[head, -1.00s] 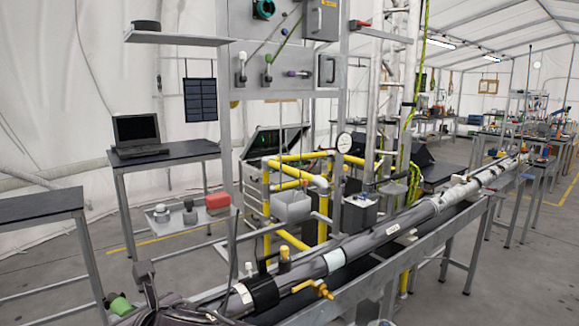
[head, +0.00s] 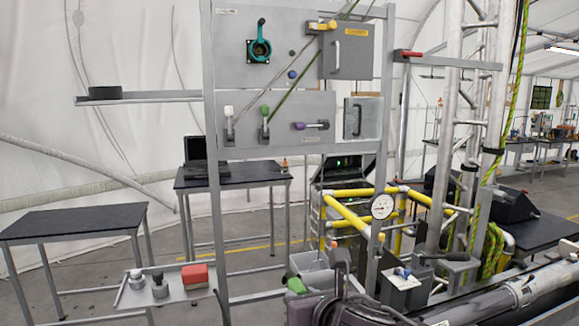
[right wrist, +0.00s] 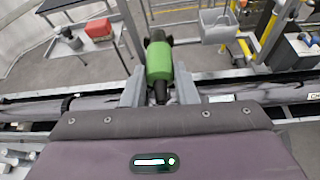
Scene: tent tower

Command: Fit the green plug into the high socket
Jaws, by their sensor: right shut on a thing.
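The green plug (head: 296,285) is held at the bottom middle of the head view. It also shows in the right wrist view (right wrist: 159,62), upright in the picture, with a dark part at each end. My right gripper (right wrist: 158,92) is shut on it, with a grey finger on each side. In the head view my right gripper (head: 318,278) is partly hidden by its own dark wrist. My left gripper is not in view.
The panel (head: 228,75) carries levers with white, green and purple handles. A small shelf (head: 184,294) holds grey knobs and a red block (head: 195,275). Yellow pipes (head: 350,215) and a gauge (head: 383,206) stand right of it. A long grey pipe (head: 470,305) runs across the lower right.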

